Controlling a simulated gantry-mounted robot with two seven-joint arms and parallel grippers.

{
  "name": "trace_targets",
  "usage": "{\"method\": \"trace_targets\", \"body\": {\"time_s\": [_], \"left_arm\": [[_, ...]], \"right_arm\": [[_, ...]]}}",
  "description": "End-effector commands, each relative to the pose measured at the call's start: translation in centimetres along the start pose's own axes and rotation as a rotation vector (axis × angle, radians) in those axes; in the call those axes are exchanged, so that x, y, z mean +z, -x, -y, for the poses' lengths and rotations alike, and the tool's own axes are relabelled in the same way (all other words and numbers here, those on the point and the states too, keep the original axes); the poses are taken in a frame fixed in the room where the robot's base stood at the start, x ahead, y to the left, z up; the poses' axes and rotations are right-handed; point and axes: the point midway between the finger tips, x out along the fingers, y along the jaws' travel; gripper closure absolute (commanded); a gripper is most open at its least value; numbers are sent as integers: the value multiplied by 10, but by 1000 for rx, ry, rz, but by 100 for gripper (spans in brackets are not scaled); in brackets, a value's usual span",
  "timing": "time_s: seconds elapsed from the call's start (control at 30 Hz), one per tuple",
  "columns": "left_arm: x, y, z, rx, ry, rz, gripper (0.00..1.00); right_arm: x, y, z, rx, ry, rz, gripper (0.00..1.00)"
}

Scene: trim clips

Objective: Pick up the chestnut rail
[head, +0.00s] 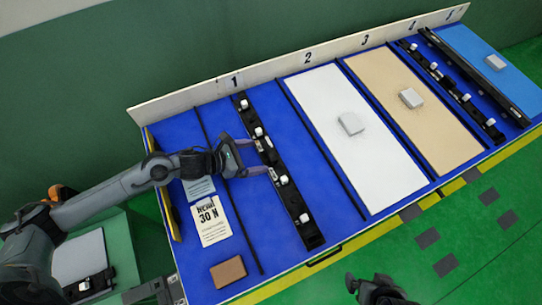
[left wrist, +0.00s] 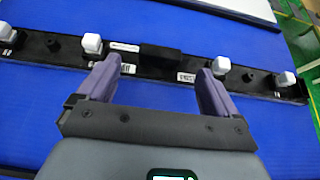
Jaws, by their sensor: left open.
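A long dark, nearly black rail (head: 268,160) with several white clips lies on the blue table in the section marked 1. No rail looks clearly chestnut brown. My left gripper (head: 264,157) is open at the middle of this rail, reaching in from the left. In the left wrist view, its two purple fingers (left wrist: 160,68) are spread along the rail (left wrist: 145,62), with a raised black block between them and white clips outside them. Contact cannot be told. My right gripper (head: 380,290) shows partly at the bottom edge, away from the rails; its jaws are unclear.
A similar dark rail (head: 450,85) with white clips lies in section 4. A white panel (head: 345,165) and a tan panel (head: 425,135) carry grey blocks. A printed card (head: 210,221) and a brown block (head: 228,271) lie front left. A white numbered board (head: 290,65) lines the back.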

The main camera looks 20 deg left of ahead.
Motion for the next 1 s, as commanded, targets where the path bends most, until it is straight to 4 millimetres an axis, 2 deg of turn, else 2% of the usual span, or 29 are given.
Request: {"method": "trace_targets", "body": {"time_s": [0.17, 0.5, 0.83, 1.0], "left_arm": [[1, -11, 0, 0, 0, 1, 6], [3, -49, 1, 0, 1, 0, 6], [3, -53, 1, 0, -1, -1, 6], [3, -53, 1, 0, -1, -1, 32]], "right_arm": [[1, -1, 1, -4, -4, 1, 0], [2, -5, 3, -9, -9, 2, 0], [2, -5, 2, -6, -6, 2, 0], [3, -5, 1, -1, 0, 4, 0]]}}
